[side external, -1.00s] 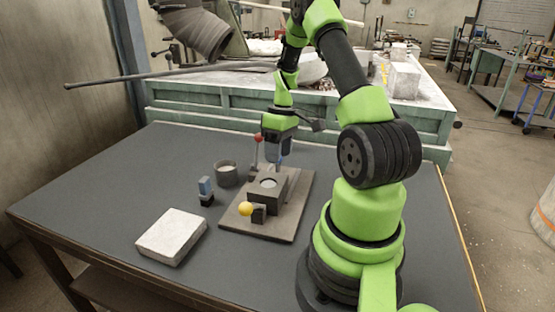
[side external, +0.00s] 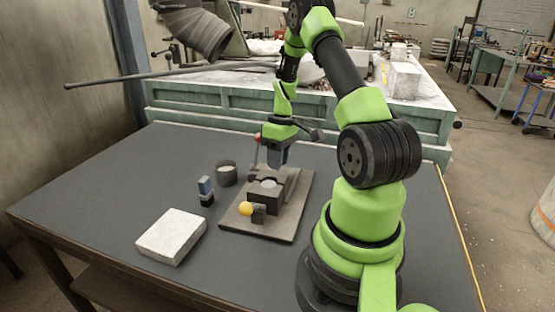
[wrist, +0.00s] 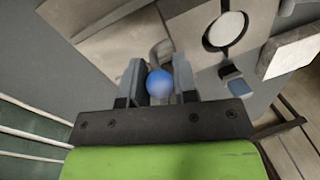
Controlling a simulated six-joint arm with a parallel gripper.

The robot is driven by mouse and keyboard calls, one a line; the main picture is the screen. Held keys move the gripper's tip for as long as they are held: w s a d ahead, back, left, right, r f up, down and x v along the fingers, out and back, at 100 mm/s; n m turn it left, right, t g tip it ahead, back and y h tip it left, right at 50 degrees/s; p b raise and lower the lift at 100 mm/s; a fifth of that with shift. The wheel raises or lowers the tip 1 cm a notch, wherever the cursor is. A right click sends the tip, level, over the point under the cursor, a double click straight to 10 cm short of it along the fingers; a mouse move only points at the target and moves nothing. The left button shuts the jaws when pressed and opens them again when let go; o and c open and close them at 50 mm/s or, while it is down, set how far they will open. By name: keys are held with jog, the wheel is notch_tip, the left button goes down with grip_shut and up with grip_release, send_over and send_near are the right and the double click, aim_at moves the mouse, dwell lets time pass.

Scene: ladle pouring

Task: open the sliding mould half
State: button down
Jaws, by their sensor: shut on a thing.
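The mould (side external: 263,197) is a dark grey block with a pale round disc in its top, on a brown base plate (side external: 285,228). Behind the disc, the sliding mould half (side external: 286,175) shows a dark rounded recess, and the two halves look slightly apart. My gripper (wrist: 160,84) is shut on a blue knob (wrist: 160,83) at the far end of the mould. In the side view the knob is hidden by my gripper (side external: 276,163).
A yellow ball knob (side external: 245,208) is at the near end of the plate. A red-tipped post (side external: 257,139) stands beside my gripper. A round cup (side external: 227,174), a blue-and-black object (side external: 206,190) and a white block (side external: 171,236) are to the left.

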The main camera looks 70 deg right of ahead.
jog(key=d, duration=0.7)
jog(key=shift+w+d, duration=0.15)
jog(key=shift+d, duration=0.25)
jog(key=c, duration=0.9)
grip_release()
jog(key=shift+r, duration=0.1)
notch_tip(320, 180, up, 10)
jog(key=d, duration=0.1)
jog(key=shift+s+d+f, duration=0.2)
jog(key=shift+d, duration=0.2)
